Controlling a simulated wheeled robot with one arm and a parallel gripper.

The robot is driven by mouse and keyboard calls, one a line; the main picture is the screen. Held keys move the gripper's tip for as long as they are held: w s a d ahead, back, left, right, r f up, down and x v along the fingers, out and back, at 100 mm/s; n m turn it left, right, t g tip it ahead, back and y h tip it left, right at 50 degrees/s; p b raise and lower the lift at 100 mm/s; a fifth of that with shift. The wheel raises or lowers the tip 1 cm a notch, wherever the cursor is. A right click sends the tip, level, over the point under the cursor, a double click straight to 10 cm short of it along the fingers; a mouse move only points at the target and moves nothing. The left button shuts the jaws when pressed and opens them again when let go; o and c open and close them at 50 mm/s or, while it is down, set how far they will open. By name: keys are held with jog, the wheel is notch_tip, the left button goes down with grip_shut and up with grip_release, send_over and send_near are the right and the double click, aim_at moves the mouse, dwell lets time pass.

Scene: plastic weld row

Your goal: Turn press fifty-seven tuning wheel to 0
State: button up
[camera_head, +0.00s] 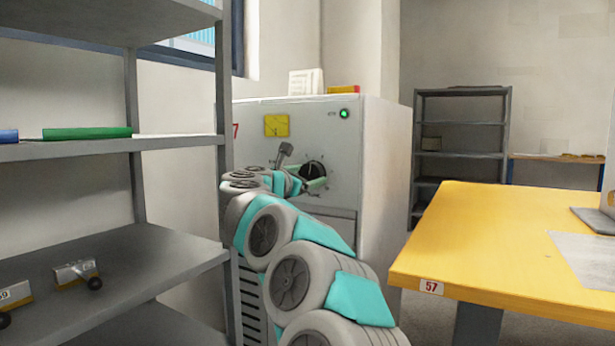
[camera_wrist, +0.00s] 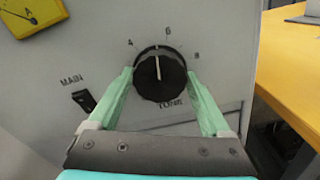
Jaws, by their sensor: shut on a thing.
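The black tuning wheel (camera_wrist: 160,82) is on the light grey front of the press cabinet (camera_head: 380,160), and it also shows in the head view (camera_head: 312,169). Its white pointer line points nearly up, between the marks 4 and 6, closer to 6. The marks 4, 6 and 8 show; 0 is not visible. My gripper (camera_wrist: 160,74) is shut on the wheel, with one pale green finger on each side. In the head view my gripper (camera_head: 314,182) reaches the wheel from below left and partly covers the panel.
A MAIN switch (camera_wrist: 83,101) and a yellow gauge (camera_head: 276,125) lie left of the wheel. A green lamp (camera_head: 344,113) glows above right. A grey shelf (camera_head: 140,245) stands close on the left. A yellow table (camera_head: 490,230) labelled 57 stands on the right.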

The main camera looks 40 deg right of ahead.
jog(key=shift+c, duration=0.8)
